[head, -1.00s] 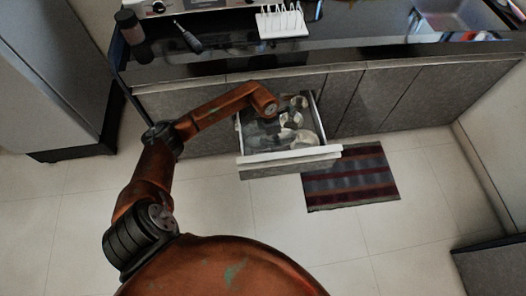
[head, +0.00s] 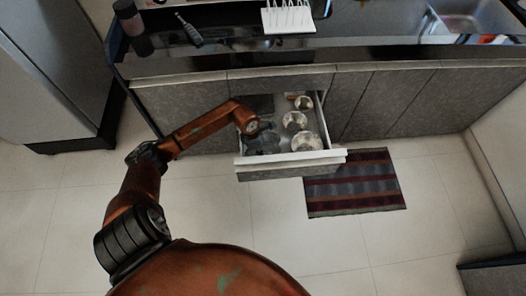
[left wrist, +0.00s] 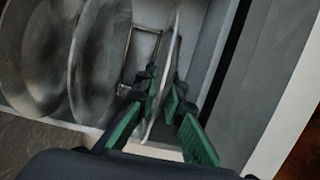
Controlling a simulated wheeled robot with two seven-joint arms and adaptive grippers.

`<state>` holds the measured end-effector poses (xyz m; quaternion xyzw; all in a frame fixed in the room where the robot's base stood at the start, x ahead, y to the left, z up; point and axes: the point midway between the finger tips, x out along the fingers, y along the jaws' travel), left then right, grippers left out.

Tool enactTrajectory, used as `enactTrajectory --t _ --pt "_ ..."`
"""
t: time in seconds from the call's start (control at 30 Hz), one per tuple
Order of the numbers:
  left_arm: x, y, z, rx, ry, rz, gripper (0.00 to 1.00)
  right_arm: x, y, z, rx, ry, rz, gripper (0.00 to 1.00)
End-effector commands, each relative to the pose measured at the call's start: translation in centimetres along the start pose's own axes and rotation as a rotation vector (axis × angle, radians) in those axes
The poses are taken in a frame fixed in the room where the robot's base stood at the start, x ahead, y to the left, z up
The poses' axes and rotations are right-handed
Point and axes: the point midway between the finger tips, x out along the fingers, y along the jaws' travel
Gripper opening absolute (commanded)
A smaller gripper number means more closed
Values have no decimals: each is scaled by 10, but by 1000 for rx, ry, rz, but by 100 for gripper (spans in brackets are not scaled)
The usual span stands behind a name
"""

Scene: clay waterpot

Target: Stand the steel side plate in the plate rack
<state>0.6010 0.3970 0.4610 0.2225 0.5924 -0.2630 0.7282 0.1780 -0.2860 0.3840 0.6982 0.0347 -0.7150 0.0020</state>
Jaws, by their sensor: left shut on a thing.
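My left gripper (head: 262,142) reaches down into the left part of the open drawer in the head view. In the left wrist view, its green-padded fingers (left wrist: 165,98) are shut on a thin steel plate (left wrist: 174,50), seen almost edge-on, which I take as the side plate. The plate is upright between the fingers, close to a drawer wall. Its lower part is partly hidden by the fingers. The white plate rack (head: 288,20), with several upright prongs, stands on the counter. My right gripper is not in view.
The drawer (head: 290,157) is pulled out and holds several steel vessels (head: 305,141), which also show in the left wrist view (left wrist: 97,60). The dark counter (head: 350,50) carries a jar (head: 129,20) and a dark tool (head: 188,30). A striped mat (head: 355,184) lies on the floor.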

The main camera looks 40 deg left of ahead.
Motion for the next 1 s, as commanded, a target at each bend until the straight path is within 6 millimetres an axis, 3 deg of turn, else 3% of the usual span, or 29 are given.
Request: enactTrajectory --t 0.43,0.47,0.7,1.0 --pt "2 0 0 1 -1 0 0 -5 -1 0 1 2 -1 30" --pt "2 0 0 1 0 0 11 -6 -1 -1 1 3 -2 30" --pt "2 0 0 1 -1 0 26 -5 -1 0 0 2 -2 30" --pt "1 0 0 0 -1 0 26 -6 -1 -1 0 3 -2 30"
